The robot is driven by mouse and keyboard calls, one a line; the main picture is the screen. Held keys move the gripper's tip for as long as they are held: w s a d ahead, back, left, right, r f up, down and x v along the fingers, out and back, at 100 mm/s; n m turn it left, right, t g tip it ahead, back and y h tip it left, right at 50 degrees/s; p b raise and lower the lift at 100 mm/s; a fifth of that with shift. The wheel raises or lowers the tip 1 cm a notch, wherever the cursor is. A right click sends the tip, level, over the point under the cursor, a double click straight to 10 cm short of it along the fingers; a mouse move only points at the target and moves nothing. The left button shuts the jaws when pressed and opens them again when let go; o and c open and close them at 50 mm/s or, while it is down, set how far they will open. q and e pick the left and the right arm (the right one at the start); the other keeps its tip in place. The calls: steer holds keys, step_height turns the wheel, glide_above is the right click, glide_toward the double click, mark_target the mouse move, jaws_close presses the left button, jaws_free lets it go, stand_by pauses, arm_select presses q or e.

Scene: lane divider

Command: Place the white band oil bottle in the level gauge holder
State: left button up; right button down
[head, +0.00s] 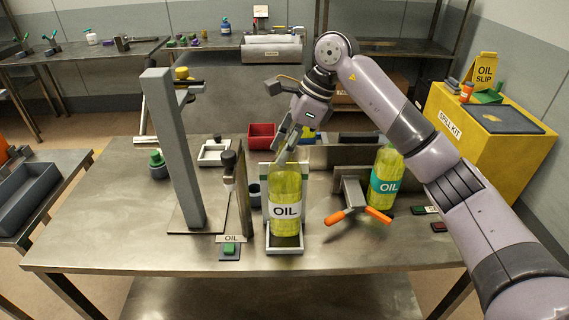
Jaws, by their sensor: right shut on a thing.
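The white band oil bottle (285,190), filled with yellow-green oil and labelled OIL, is upright at the front middle of the table. It is within a grey holder (285,251) with a raised back panel and a low front lip; I take this to be the level gauge holder. I cannot tell whether the bottle's base touches the holder's floor. My right gripper (285,150) reaches down from above and is shut on the bottle's top. The fingers hide the neck and cap. My left gripper is not in view.
A tall grey post (174,150) stands left of the holder, with a dark-topped device (229,165) between. Right are a teal band oil bottle (386,177) and an orange-handled clamp (358,213). A red bin (262,135) sits behind. The front-left tabletop is clear.

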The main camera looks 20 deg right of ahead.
mark_target(284, 169)
step_height(284, 169, down, 2)
steer(key=shift+f, duration=0.1)
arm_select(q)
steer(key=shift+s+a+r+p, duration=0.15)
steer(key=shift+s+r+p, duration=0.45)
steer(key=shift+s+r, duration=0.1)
arm_select(e)
step_height(284, 169, down, 3)
steer(key=shift+f, duration=0.1)
steer(key=c, duration=1.7)
jaws_free()
steer(key=shift+f, duration=0.2)
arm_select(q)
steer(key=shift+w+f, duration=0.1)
arm_select(e)
steer(key=o, duration=0.5)
steer(key=shift+r, duration=0.1)
